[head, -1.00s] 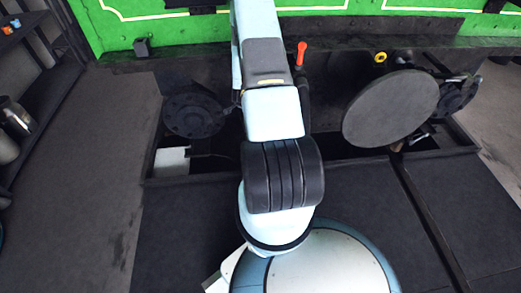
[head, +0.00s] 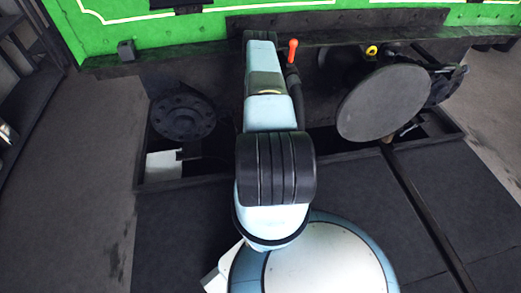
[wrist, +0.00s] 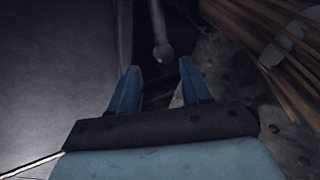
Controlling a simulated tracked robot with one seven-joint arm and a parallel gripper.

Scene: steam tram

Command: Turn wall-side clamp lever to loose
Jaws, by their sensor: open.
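In the wrist view my gripper (wrist: 158,70) is open, with its two blue fingers apart and nothing held between them. A grey rod with a round knob (wrist: 163,52) hangs just beyond the fingertips, near the gap between them. It looks like a lever end, but I cannot tell for sure that it is the wall-side clamp lever. In the head view my own arm hides the gripper and that rod. A red-handled lever (head: 293,50) stands upright just right of my arm.
A large grey disc (head: 382,103) stands tilted at right, with a yellow ring (head: 371,50) above it. A dark round flange (head: 183,116) is at left. The green tram side (head: 200,28) spans the back. Brown slats (wrist: 285,45) lie close at right in the wrist view.

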